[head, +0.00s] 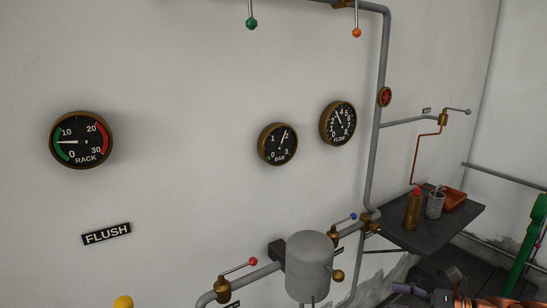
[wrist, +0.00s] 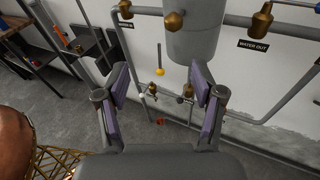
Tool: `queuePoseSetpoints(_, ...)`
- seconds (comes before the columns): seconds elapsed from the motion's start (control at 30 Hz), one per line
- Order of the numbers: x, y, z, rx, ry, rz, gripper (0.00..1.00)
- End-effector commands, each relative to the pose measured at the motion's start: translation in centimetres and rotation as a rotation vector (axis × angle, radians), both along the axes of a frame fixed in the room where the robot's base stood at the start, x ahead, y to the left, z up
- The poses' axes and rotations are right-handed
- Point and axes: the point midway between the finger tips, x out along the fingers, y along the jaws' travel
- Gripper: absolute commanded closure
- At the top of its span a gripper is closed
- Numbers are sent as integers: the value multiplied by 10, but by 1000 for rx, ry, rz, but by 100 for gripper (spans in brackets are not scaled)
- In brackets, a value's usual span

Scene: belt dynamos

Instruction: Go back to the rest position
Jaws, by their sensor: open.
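My gripper (wrist: 161,82) shows in the wrist view with its two purple-padded fingers spread wide apart and nothing between them. Beyond and above the gap stands a grey cylindrical tank (wrist: 195,35) with brass fittings on a pipe. A small yellow ball (wrist: 160,71) on a lever shows between the fingers, farther off. The fingers appear clear of everything. In the head view, a purple part at the lower right edge may be a finger of my gripper, but most of the arm there is cut off.
The head view shows a white wall with gauges, including the RACK gauge (head: 81,140), and a FLUSH label (head: 106,234). Pipes run along the wall.

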Motion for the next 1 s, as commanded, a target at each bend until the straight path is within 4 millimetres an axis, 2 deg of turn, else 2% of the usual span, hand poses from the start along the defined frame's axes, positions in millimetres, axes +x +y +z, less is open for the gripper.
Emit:
queuePoseSetpoints(0.03,-3,23,10,-53,-30,72,32)
queuePoseSetpoints(0.2,-26,86,26,-215,-122,292,32)
queuePoseSetpoints(0.3,-43,117,32,-310,-179,420,32)
queuePoseSetpoints(0.5,-86,165,36,-487,-293,671,32)
queuePoseSetpoints(0.73,-139,195,35,-684,-424,947,32)
queuePoseSetpoints(1.0,-198,200,30,-899,-567,1258,32)
